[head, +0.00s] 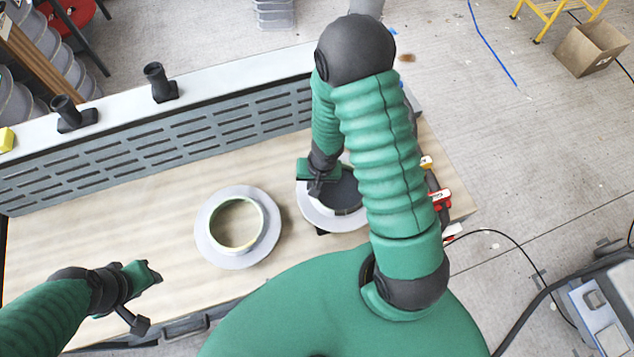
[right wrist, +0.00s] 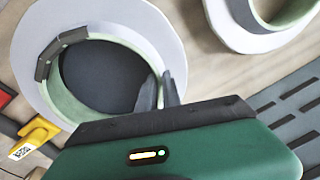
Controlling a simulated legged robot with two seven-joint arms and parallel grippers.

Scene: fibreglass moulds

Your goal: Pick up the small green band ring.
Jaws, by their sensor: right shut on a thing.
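The green band ring (right wrist: 70,107) is a pale green band standing on a wide white flange, with a dark disc inside, in the right wrist view. In the head view its flange (head: 318,216) shows on the table, partly hidden behind my right arm. My right gripper (head: 318,186) is at the ring's edge. In the right wrist view its two dark fingers (right wrist: 159,92) are shut on the ring's band wall, one on each side. My left gripper (head: 146,297) is open and empty over the table's front left.
A second white-flanged ring with a pale green inside (head: 208,237) lies left of the held one. A slotted grey panel (head: 150,155) runs along the table's back. Yellow and red clamps (right wrist: 37,135) sit near the ring. The table's left part (head: 100,225) is clear.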

